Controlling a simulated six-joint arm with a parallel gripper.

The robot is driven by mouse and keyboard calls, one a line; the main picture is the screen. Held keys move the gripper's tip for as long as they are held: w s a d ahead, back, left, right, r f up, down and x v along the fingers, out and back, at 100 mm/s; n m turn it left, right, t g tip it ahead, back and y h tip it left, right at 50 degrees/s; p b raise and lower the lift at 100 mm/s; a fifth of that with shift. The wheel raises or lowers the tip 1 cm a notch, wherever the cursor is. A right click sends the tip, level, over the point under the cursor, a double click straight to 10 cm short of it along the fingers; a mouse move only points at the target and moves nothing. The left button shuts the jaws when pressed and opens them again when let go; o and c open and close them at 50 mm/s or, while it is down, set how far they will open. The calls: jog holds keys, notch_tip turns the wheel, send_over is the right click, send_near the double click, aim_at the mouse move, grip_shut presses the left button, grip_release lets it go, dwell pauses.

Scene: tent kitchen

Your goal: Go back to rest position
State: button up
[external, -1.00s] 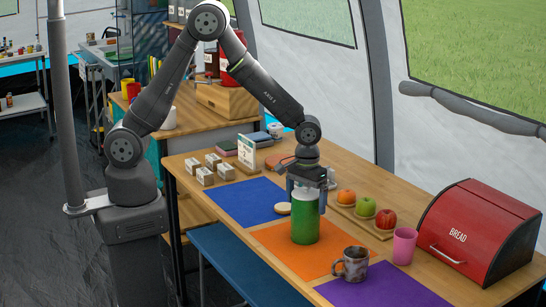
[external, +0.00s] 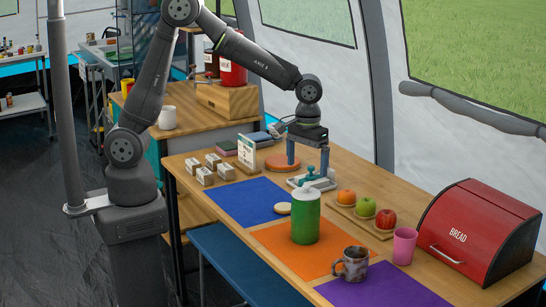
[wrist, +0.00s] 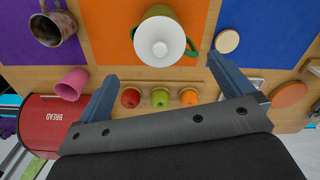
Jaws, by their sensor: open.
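My gripper (external: 307,160) is open and empty, raised above the table behind the green jar. In the wrist view my gripper (wrist: 158,75) shows its two blue-grey fingers spread wide with nothing between them. The green jar (external: 305,228) with a pale lid stands upright on the orange mat (external: 270,238). The jar also shows from above in the wrist view (wrist: 160,38), apart from the fingers. My arm reaches over the table from the left.
Fruits on a wooden board (external: 375,227), a pink cup (external: 404,246), a marbled mug (external: 352,264) and a red bread box (external: 475,230) stand to the right. A grey press-like device (external: 313,181) is below my gripper. White blocks (external: 205,175) sit at the left.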

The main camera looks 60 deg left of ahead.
aim_at(306, 185)
jog(key=shift+f, duration=0.1)
notch_tip(306, 185, down, 12)
jog(key=shift+f, duration=0.2)
jog(key=shift+r, duration=2.2)
